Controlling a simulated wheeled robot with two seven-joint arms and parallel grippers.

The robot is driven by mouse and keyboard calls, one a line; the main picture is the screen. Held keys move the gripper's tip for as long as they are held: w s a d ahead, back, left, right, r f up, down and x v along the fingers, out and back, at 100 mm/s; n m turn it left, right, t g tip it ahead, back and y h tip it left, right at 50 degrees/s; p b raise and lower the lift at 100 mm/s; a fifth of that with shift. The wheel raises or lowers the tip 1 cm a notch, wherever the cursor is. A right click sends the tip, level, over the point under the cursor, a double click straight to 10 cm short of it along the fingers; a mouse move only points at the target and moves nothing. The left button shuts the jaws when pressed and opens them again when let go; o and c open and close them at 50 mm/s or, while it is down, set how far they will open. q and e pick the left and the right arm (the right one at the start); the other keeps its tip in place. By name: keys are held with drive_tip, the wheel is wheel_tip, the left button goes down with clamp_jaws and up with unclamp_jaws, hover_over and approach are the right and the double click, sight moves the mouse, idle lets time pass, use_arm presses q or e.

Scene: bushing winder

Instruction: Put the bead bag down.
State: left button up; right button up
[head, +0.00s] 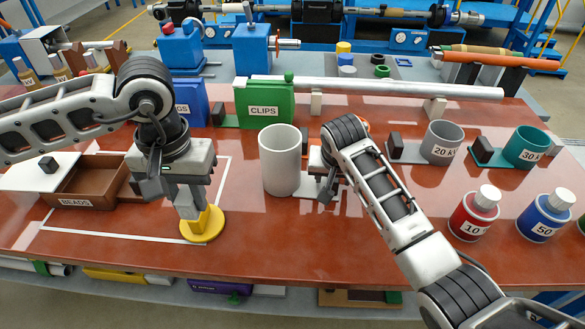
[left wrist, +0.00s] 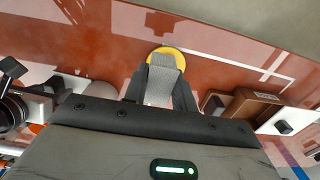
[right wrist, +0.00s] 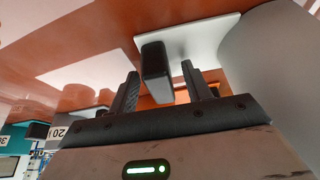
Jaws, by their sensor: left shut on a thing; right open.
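A yellow round piece (head: 203,228), which I take to be the bead bag, is at the front edge of the white outline on the red-brown table. My left gripper (head: 188,202) points down and is shut on its grey upper part, which shows in the left wrist view (left wrist: 163,72) above the yellow disc (left wrist: 166,54). The piece looks at or just above the table; I cannot tell if it touches. My right gripper (head: 325,183) is open beside the white cylinder (head: 279,160). In the right wrist view a dark block (right wrist: 155,62) on a white plate stands between its fingers.
A brown BEADS tray (head: 90,183) stands left of my left gripper. The green CLIPS box (head: 264,104) is behind. Grey (head: 441,142) and teal (head: 526,147) cups, and red (head: 474,215) and blue (head: 545,215) bottles, stand at right. The front middle of the table is clear.

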drive_tip(key=shift+c, duration=0.3)
clamp_jaws()
use_arm(q)
drive_tip(key=shift+w, duration=0.15)
drive_tip(key=w+d+r, duration=0.2)
drive_tip(key=w+d, duration=0.1)
drive_tip(key=w, duration=0.3)
drive_tip(key=w+d+r, duration=0.3)
drive_tip(key=w, duration=0.2)
wheel_tip(320, 180, up, 6)
hover_over(280, 130)
drive_tip(key=s, duration=0.4)
drive_tip(key=shift+s+d+f, duration=0.1)
drive_tip(key=shift+f, duration=2.75)
drive_tip(key=shift+d+f, duration=0.1)
drive_tip(key=shift+f, duration=2.7)
